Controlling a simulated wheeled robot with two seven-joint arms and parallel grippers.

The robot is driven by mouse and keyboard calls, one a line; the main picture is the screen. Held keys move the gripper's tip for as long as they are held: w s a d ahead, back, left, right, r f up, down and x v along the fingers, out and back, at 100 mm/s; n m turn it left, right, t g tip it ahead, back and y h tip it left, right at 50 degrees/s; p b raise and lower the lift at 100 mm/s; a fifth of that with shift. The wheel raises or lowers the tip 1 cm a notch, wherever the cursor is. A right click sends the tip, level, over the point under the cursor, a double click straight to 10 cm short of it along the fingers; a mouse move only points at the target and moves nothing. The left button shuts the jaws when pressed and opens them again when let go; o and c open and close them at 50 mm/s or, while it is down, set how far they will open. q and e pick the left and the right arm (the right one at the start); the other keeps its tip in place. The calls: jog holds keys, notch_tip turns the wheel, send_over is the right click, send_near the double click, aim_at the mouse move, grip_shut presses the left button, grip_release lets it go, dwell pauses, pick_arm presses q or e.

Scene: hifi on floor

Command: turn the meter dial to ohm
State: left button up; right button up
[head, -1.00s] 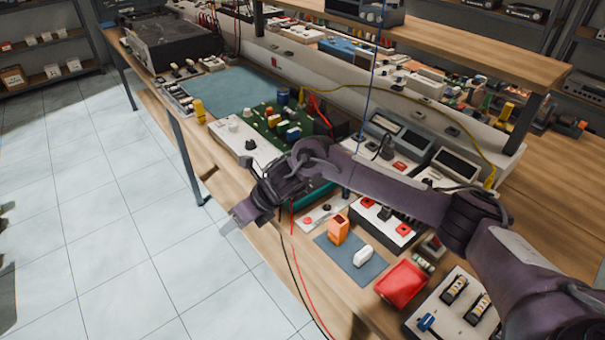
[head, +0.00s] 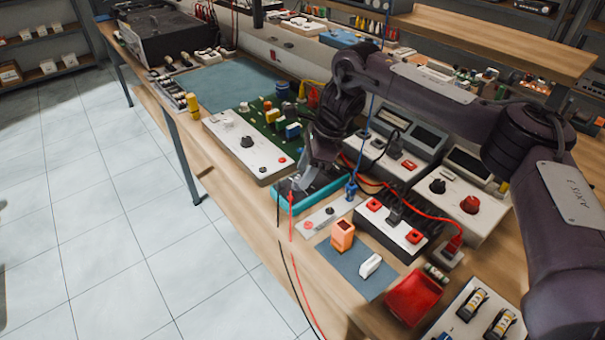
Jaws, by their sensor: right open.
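A device with a teal case (head: 338,186), which looks like the meter, lies on the bench near its front edge. My right gripper (head: 303,184) points down over the left part of this device, and the jaws are open. The gripper and wrist cover much of its face, so I cannot make out the dial or its setting. I cannot tell whether the fingertips touch it. A red lead (head: 292,232) and a black lead (head: 279,225) run from beside the gripper down past the bench edge. My left gripper is not in view.
A white panel with a black knob (head: 247,141) stands left of the teal device. A small white strip (head: 329,216), a black-sided box with red terminals (head: 391,228) and a blue plug (head: 351,190) are close on the right. An orange block (head: 342,235) sits on a blue-grey mat (head: 350,268).

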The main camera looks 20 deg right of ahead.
jog(key=shift+x, duration=0.8)
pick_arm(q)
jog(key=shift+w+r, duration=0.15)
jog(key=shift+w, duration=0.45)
pick_arm(e)
jog(key=shift+f, duration=0.1)
jog(key=c, duration=1)
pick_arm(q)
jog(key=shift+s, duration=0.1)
